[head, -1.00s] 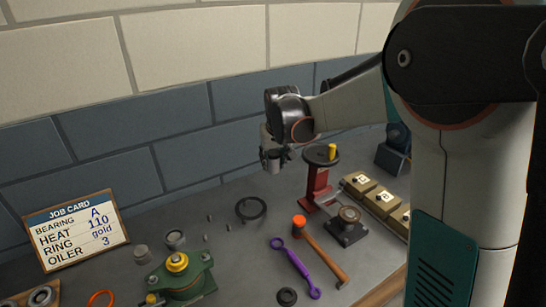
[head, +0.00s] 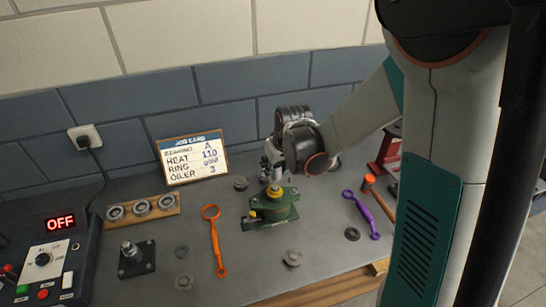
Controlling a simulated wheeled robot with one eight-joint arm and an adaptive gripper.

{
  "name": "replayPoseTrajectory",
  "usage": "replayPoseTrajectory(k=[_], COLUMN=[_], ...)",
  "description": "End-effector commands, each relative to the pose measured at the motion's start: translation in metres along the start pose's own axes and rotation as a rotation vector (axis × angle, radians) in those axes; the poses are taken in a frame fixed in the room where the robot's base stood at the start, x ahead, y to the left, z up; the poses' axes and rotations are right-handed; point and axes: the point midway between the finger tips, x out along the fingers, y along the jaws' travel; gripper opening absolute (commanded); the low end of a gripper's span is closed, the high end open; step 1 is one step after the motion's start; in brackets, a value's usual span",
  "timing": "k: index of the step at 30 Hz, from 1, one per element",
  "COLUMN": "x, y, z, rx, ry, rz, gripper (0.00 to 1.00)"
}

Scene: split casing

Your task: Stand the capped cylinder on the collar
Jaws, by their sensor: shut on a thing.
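My gripper (head: 270,168) is shut on the capped cylinder (head: 275,181), a small pale object that shows only in part between the fingers. It is pointing down, directly over the green casing (head: 273,213). The yellow collar (head: 274,192) is on top of the casing, just beneath the held cylinder. The cylinder looks upright. At this size I cannot tell whether it touches the collar or hangs a little above it.
The job card (head: 192,160) stands behind the casing. An orange wrench (head: 214,240) lies left, a purple wrench (head: 361,214) right. A rack of bearings (head: 143,209) and a control box reading OFF (head: 45,265) are further left. A grey ring part (head: 292,258) lies in front.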

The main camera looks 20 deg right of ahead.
Motion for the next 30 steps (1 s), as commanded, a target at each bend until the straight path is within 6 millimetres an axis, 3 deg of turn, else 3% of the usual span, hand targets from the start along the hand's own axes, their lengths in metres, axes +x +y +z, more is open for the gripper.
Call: replayPoseTrajectory(k=[8, 19, 30], x=[0.007, 0.035, 0.032], y=[0.000, 0.000, 0.000], z=[0.005, 0.016, 0.015], rx=[-0.002, -0.001, -0.001], ry=[0.000, 0.000, 0.000], rz=[-0.001, -0.001, -0.001], gripper=[0.05, 0.05, 0.05])
